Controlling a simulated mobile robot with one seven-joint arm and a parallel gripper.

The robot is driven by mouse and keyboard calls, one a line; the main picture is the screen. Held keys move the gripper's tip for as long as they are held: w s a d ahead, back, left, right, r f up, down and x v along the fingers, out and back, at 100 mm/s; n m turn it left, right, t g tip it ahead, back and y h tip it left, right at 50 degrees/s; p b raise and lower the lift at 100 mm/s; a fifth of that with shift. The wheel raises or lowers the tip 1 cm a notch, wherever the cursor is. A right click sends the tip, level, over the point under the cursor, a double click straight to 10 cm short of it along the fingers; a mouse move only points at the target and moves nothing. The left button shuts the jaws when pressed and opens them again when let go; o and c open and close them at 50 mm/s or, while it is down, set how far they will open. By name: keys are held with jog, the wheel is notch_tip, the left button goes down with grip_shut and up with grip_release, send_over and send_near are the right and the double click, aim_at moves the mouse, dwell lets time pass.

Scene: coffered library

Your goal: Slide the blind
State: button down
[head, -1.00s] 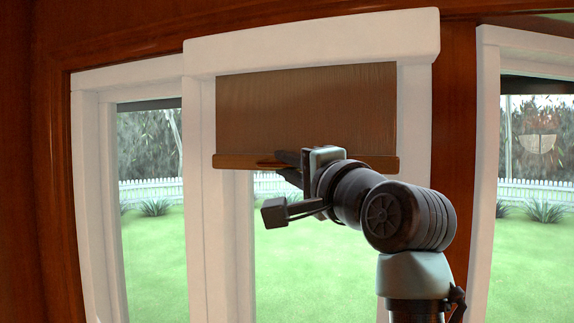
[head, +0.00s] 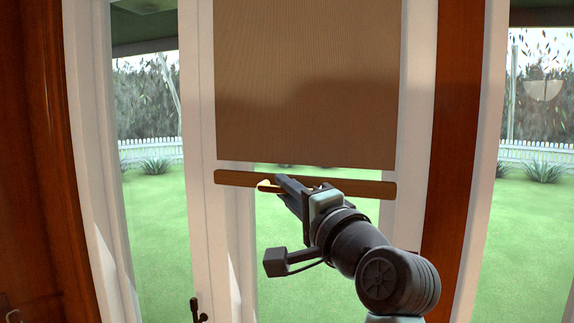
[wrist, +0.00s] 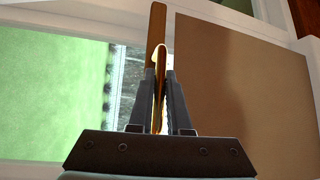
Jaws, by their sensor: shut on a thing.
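The brown blind (head: 305,90) hangs down over the upper part of the middle window in the head view. In the wrist view the bar (wrist: 157,28) runs up from between the fingers of my gripper (wrist: 160,82), and the blind's cloth (wrist: 240,90) fills the right side. The fingers hide part of the bar.
White window frames (head: 200,110) stand on both sides of the blind, with a brown wooden post (head: 455,130) to the right. A dark window handle (head: 197,312) is at the lower left.

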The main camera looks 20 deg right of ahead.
notch_tip(320, 180, down, 33)
jog(key=b, duration=1.9)
jog(key=shift+r, duration=0.1)
jog(key=c, duration=0.9)
grip_release()
jog(key=b+v, duration=0.1)
jog(key=v, duration=1.2)
jog(key=shift+b, duration=0.3)
